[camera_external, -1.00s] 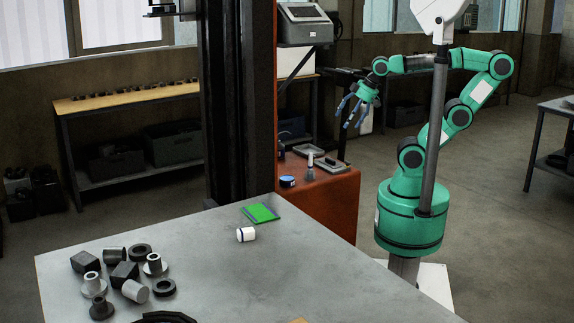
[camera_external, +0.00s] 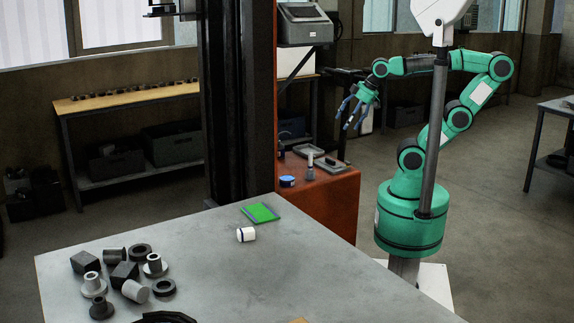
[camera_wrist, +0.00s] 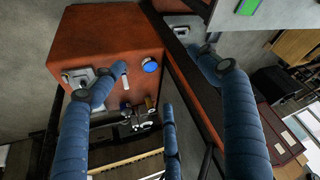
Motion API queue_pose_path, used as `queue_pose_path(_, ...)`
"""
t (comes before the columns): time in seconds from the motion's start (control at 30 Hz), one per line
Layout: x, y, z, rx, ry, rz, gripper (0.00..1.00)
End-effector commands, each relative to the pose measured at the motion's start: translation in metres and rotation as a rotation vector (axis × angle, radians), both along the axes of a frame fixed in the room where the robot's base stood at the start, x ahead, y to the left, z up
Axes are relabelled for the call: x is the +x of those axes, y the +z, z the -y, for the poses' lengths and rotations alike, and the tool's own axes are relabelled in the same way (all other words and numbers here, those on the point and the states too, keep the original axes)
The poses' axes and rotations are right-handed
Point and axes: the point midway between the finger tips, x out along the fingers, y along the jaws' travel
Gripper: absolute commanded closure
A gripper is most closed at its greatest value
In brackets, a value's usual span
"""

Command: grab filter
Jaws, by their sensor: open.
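A small white cylinder with a dark band (camera_external: 246,234) lies on its side on the grey table, near a green pad. A blue-topped round item (camera_external: 287,181) stands on the red cabinet; its blue top also shows in the wrist view (camera_wrist: 151,65). I cannot tell for sure which of the two is the filter.
The red cabinet (camera_external: 335,205) also bears grey trays (camera_external: 329,165) and a small upright tool (camera_external: 310,168). The green pad (camera_external: 260,213) lies at the grey table's (camera_external: 270,275) back edge. Several metal parts (camera_external: 122,272) crowd the table's left side. A dark column (camera_external: 240,100) stands behind the table.

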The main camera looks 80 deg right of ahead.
Motion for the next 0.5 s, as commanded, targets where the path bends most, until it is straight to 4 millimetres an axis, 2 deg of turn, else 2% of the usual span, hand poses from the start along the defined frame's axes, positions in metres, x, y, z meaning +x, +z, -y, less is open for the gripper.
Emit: queue_pose_path(0.5,0.0056,0.0013,0.0019,0.011,-0.026,-0.009,0.38)
